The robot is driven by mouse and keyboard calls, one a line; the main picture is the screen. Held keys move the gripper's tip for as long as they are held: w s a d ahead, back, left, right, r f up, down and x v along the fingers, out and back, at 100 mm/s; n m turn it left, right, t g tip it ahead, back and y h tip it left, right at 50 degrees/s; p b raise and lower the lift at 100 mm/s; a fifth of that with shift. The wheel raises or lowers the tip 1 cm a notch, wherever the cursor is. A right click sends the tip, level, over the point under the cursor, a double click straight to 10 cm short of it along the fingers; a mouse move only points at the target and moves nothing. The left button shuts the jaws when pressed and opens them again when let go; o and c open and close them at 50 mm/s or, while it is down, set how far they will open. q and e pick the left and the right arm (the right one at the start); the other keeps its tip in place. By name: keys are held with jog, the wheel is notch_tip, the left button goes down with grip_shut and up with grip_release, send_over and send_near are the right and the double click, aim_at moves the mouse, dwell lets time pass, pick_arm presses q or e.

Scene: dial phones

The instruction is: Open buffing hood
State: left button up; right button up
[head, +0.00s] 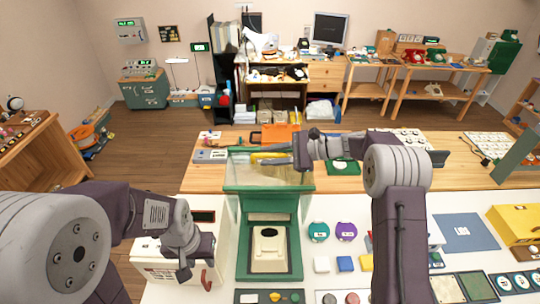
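The buffing hood (233,222) is a green-framed case with clear panels. It stands on the white worktop in the middle of the head view. A pale clear panel (262,176) with green edges rises at its back, and the front shows a beige block (268,247) inside. My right gripper (283,160) is at the top edge of this panel, reaching in from the right. Its fingertips are small and partly lost against the panel, so contact is unclear. My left gripper (193,266) hangs left of the hood, over a white box (160,268); its finger gap is unclear.
Teal (318,232) and purple (346,231) discs lie right of the hood, with small coloured blocks in front. A blue mat (465,232) and a yellow case (517,224) are further right. A wooden bench (205,178) runs behind, with an orange tray (280,134).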

jog(key=shift+w, duration=0.15)
jog(key=b+v, duration=0.3)
jog(key=v, duration=0.5)
jog(key=shift+d+f, duration=0.15)
jog(key=shift+d+r, duration=0.25)
jog(key=shift+d, duration=0.15)
jog(key=shift+a, duration=0.1)
